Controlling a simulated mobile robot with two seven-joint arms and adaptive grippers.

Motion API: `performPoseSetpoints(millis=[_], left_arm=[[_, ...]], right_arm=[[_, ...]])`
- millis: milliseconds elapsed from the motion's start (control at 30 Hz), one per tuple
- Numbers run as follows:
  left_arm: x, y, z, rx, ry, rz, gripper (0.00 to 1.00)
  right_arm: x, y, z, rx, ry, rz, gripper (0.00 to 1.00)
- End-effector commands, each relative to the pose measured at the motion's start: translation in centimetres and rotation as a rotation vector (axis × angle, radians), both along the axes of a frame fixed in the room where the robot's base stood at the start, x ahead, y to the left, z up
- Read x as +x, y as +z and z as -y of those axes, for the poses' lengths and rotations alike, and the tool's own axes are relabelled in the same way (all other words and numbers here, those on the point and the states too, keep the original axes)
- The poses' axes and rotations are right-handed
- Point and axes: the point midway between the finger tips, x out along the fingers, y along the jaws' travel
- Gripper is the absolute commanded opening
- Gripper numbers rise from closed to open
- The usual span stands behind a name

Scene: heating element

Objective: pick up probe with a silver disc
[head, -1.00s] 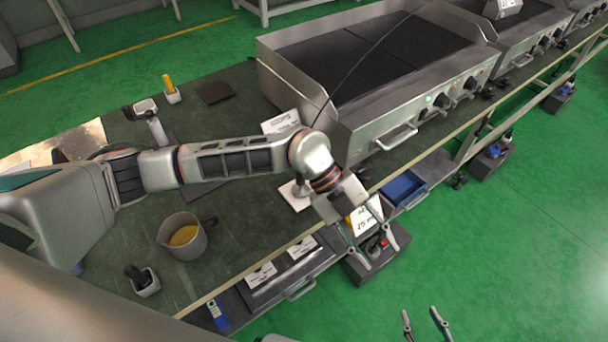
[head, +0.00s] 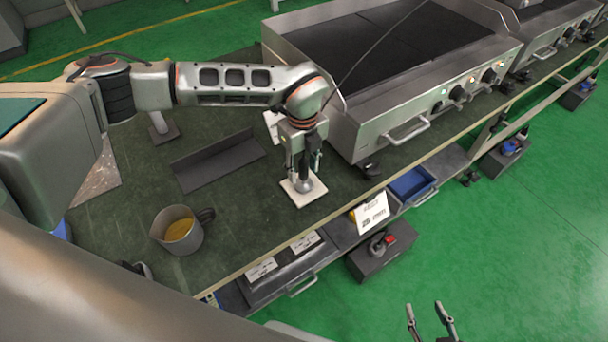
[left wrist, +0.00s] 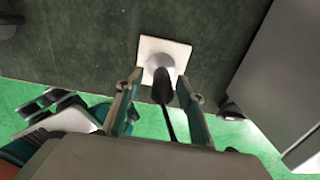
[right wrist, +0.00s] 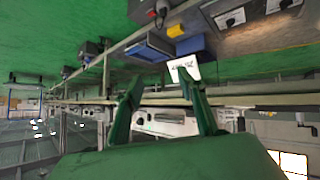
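The probe with a silver disc (left wrist: 161,66) stands on a square white plate (head: 291,195) on the dark table, beside the griddle. In the left wrist view its black handle (left wrist: 162,88) points toward the camera, between the two fingers of my left gripper (left wrist: 160,85). The fingers are apart, one on each side of the handle, with gaps showing. In the head view my left gripper (head: 304,165) points down over the plate and partly hides the probe. My right gripper (head: 431,312) is far off over the green floor; its fingers are apart and empty in the right wrist view (right wrist: 165,90).
The griddle (head: 375,130) stands just right of the plate, with a thin cable rising over it. A metal jug (head: 180,236) with yellow contents stands nearer on the table. A dark angled plate (head: 218,162) lies left. Below the edge are a blue bin (head: 412,185) and a drawer.

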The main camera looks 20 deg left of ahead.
Motion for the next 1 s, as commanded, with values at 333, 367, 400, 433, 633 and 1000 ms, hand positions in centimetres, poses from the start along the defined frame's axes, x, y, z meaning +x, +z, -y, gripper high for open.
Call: performPoseSetpoints(millis=[333, 367, 400, 433, 633, 1000], left_arm=[[0.1, -3.9, 0.2, 0.0, -0.001, -0.003, 0.38], [0.1, -3.8, 0.2, -0.001, -0.001, -0.002, 0.38], [0.2, -3.7, 0.2, 0.0, -0.001, -0.001, 0.38], [0.2, -3.7, 0.2, -0.001, -0.001, -0.001, 0.38], [0.2, -3.7, 0.2, -0.001, -0.001, -0.001, 0.0], [0.2, -3.4, 0.2, -0.001, -0.001, 0.0, 0.0]], right_arm=[[-0.1, -0.8, 0.2, -0.013, 0.002, -0.007, 0.4], [0.0, -0.7, 0.2, -0.012, 0.002, -0.004, 0.4], [0.1, -0.5, 0.2, -0.012, 0.001, 0.0, 0.4], [0.2, -0.4, 0.2, -0.011, 0.002, 0.002, 0.4], [0.4, -0.1, 0.2, -0.008, 0.0, 0.01, 0.4], [0.2, -0.5, 0.3, -0.009, 0.001, 0.002, 0.4]])
